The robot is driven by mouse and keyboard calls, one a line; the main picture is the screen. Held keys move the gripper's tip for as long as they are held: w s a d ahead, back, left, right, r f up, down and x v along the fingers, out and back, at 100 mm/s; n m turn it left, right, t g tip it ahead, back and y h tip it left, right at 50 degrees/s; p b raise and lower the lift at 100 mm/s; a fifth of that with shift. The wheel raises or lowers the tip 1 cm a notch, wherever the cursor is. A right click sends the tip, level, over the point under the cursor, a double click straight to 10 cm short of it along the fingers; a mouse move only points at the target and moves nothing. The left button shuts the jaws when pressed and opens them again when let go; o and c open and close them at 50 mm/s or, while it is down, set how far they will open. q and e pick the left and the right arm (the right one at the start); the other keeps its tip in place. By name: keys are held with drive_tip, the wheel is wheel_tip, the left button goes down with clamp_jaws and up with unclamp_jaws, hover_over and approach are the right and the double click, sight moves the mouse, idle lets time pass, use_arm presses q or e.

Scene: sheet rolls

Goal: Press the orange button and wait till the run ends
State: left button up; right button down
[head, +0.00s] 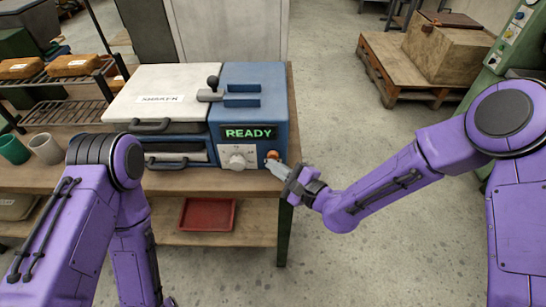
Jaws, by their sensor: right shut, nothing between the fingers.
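The blue and white machine (250,105) stands on a wooden table, its lid down, with a green "READY" on its dark display (248,132). The orange button (272,154) is on its front at the lower right, beside a pale knob (237,160). My right gripper (272,165) is shut, with its tips at the lower edge of the button and partly over it. I cannot tell whether they touch it. My left arm hangs at the left, in front of the table. Its gripper is not clearly seen; only a bit shows at the bottom edge.
A green cup (13,149) and a grey cup (45,148) stand on the table at the left. A red tray (207,214) lies on the lower shelf. A rack with orange packs (75,65) is at the back left. A pallet with a crate (445,50) stands at the back right.

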drive_tip(key=shift+w, duration=0.45)
idle(0.3)
drive_tip(key=shift+s, duration=0.95)
drive_tip(key=s, duration=0.5)
idle(0.8)
